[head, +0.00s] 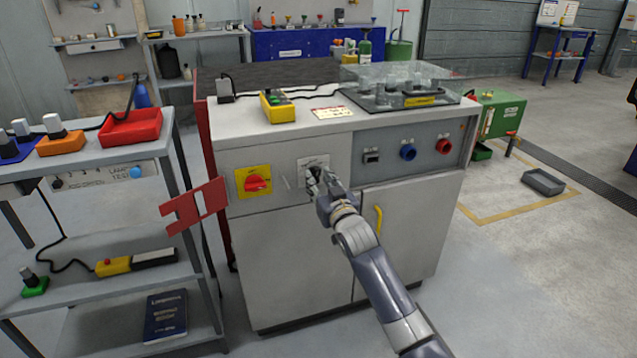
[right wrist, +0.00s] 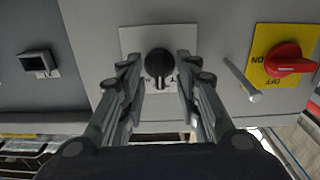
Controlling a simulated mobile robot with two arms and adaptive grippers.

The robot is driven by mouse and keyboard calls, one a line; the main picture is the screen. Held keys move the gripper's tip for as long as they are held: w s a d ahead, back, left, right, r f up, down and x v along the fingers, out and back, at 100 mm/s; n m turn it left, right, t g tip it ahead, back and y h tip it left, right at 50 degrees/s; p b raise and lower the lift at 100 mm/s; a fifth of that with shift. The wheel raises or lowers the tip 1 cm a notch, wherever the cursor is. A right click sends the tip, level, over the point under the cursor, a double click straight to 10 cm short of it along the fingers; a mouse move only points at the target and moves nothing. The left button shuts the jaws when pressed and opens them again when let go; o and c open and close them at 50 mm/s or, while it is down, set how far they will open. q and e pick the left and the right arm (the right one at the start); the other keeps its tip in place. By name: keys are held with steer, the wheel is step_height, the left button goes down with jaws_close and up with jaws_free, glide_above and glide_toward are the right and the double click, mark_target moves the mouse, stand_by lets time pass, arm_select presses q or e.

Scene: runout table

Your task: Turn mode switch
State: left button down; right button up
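The mode switch is a black rotary knob (right wrist: 158,62) on a white square plate (right wrist: 130,38), set in the grey front panel of the cabinet. In the head view the plate (head: 314,160) shows above my right gripper (head: 317,180), which hides most of the knob. In the right wrist view the two fingers stand open on either side of the knob, with a visible gap on each side. The knob's pointer mark and most of the plate's lettering cannot be read. My left gripper is not in view.
A red rotary switch on a yellow plate (head: 253,181) sits left of the mode switch. A thin metal rod (right wrist: 240,80) sticks out between them. Blue (head: 408,152) and red knobs (head: 443,146) are to the right. A yellow door handle (head: 379,220) is below.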

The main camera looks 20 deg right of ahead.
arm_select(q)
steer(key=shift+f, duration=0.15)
arm_select(e)
steer(key=shift+w, duration=0.65)
steer(key=shift+c, duration=0.3)
jaws_close()
steer(key=shift+r+n+p, duration=0.15)
steer(key=shift+n+p, duration=0.5)
steer(key=shift+n, duration=0.15)
steer(key=n+p, duration=0.2)
steer(key=n, duration=0.3)
steer(key=shift+a+p, duration=0.1)
steer(key=shift+p, duration=0.2)
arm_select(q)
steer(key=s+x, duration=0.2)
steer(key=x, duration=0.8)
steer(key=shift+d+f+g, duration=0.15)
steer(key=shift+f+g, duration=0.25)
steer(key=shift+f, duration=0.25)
arm_select(e)
steer(key=shift+f+n, duration=0.2)
steer(key=shift+n, duration=1)
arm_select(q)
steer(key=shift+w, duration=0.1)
